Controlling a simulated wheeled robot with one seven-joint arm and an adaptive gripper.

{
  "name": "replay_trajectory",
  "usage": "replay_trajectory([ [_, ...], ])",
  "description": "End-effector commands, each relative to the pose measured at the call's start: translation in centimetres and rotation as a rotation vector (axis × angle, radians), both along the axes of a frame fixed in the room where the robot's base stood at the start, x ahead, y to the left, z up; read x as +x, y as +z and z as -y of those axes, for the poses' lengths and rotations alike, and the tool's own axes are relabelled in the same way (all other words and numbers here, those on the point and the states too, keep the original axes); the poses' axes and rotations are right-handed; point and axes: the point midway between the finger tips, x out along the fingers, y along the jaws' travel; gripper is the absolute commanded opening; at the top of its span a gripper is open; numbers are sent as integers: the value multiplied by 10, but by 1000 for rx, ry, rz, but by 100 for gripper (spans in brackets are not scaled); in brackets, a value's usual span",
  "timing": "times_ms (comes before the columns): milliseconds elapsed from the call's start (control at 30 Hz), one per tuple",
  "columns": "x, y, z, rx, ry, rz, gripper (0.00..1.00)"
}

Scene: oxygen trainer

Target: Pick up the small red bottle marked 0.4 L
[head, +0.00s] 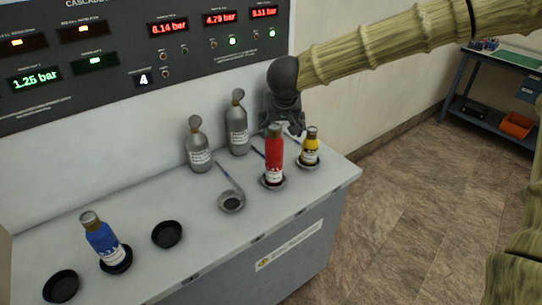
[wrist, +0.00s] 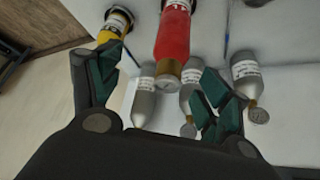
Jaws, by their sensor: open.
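The red bottle (head: 274,152) stands upright in a dark round holder at the right part of the bench. It has a brown cap and a white label, too small to read. In the wrist view the red bottle (wrist: 174,36) appears beyond and between my spread fingers, its cap toward me. My gripper (head: 283,112) is behind the red bottle in the head view, partly hidden by it. In the wrist view my gripper (wrist: 160,70) is open, with nothing held. I cannot tell whether it touches any bottle.
A yellow bottle (head: 310,150) stands close to the right of the red one. Grey bottles (head: 199,148) (head: 237,125) stand behind, near the panel (head: 120,105). A blue bottle (head: 101,240) stands at left. Empty dark holders (head: 167,235) (head: 61,287) (head: 232,203) sit on the bench.

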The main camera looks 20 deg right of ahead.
Motion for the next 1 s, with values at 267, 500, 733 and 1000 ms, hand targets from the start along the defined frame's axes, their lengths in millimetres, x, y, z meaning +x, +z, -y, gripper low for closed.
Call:
replay_trajectory([
  [267, 20, -30, -10, 0, 18, -2, 77],
  [500, 26, -42, -8, 0, 17, -1, 77],
  [733, 33, -53, -9, -1, 17, -2, 77],
  [1000, 45, -75, -9, -1, 14, -2, 77],
])
